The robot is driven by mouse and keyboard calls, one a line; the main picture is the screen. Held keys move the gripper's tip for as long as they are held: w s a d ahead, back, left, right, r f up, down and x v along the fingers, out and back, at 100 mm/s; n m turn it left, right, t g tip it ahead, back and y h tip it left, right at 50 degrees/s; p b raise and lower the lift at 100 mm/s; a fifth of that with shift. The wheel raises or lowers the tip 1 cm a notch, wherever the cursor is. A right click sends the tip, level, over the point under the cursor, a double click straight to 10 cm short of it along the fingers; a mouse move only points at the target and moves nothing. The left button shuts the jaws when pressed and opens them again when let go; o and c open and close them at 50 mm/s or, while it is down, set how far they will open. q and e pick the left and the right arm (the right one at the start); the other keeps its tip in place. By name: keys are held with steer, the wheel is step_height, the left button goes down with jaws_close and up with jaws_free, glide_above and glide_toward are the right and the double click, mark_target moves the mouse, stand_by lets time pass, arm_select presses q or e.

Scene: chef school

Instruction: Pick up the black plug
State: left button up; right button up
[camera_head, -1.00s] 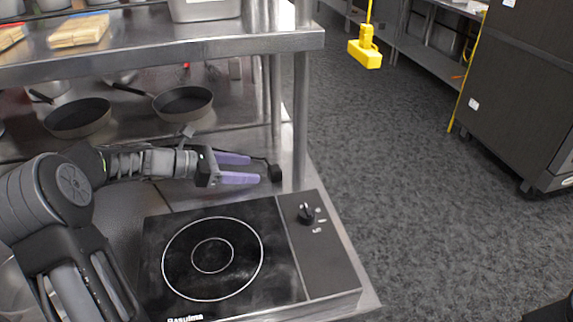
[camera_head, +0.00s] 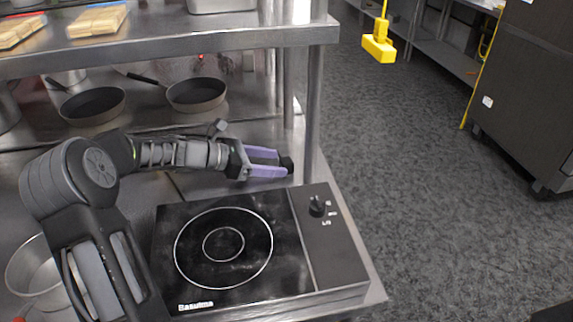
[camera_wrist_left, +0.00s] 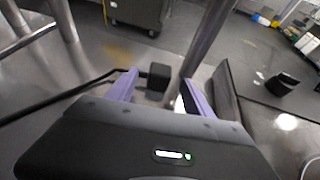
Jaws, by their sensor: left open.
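The black plug (camera_head: 288,164) is a small dark block on the steel counter, behind the induction cooktop and beside the shelf post. My left gripper (camera_head: 280,163) is open, its two purple fingers pointing right at the plug. In the left wrist view the plug (camera_wrist_left: 158,76) shows between the tips of the open fingers (camera_wrist_left: 160,80), nearer the left finger. I cannot tell whether a finger touches it. A black cable (camera_wrist_left: 60,95) runs from the plug to the left in that view. My right gripper is not in view.
The black induction cooktop (camera_head: 262,205) lies just in front of my left gripper. A steel shelf post (camera_head: 313,110) stands close to the fingertips. Two pans (camera_head: 196,95) sit behind the arm under the shelf (camera_head: 180,38). A yellow block (camera_head: 379,48) hangs over the floor.

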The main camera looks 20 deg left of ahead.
mark_target(280, 163)
arm_select(q)
steer(key=x, duration=0.3)
steer(key=shift+w+d+f, duration=0.1)
steer(key=shift+c, duration=0.6)
jaws_close()
stand_by(0.4)
